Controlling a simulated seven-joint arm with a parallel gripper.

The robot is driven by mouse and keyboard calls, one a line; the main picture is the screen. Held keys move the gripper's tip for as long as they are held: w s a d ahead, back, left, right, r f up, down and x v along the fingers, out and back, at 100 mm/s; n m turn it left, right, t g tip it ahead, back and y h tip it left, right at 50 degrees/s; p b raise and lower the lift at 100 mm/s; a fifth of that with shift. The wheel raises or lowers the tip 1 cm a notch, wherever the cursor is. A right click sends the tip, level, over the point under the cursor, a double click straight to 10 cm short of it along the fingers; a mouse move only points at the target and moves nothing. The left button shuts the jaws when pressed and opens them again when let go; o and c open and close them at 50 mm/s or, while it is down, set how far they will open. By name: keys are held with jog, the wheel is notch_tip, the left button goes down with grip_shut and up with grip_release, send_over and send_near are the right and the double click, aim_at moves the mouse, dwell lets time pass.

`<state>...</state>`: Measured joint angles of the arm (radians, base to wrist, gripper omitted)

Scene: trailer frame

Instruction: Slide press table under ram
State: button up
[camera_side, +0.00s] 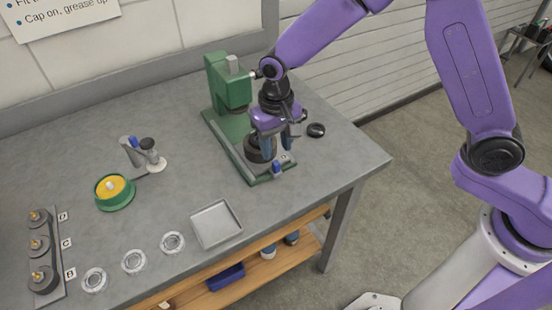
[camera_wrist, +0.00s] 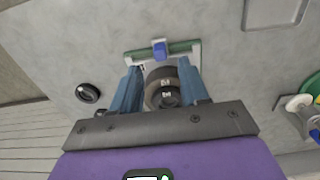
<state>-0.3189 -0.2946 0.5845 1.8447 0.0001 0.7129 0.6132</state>
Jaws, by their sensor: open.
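The green press (camera_side: 217,80) stands at the back right of the bench, with a grey ram top (camera_side: 232,64). Its green base runs forward, and a pale press table (camera_wrist: 194,56) with a blue knob (camera_side: 277,168) sits at the base's front end. The knob also shows in the wrist view (camera_wrist: 159,50). A dark round part (camera_side: 254,150) stands on the table, out in front of the ram. My gripper (camera_side: 277,148) is open above the table. In the wrist view its blue fingers lie either side of the dark part; I cannot tell whether they touch it.
A grey tray (camera_side: 216,224), several pale rings (camera_side: 134,262), a green dish with yellow inside (camera_side: 115,190) and a small stand (camera_side: 150,158) are to the left.

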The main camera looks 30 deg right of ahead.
aim_at(276, 162)
jog(key=shift+f, duration=2.7)
jog(key=shift+c, duration=0.3)
grip_shut()
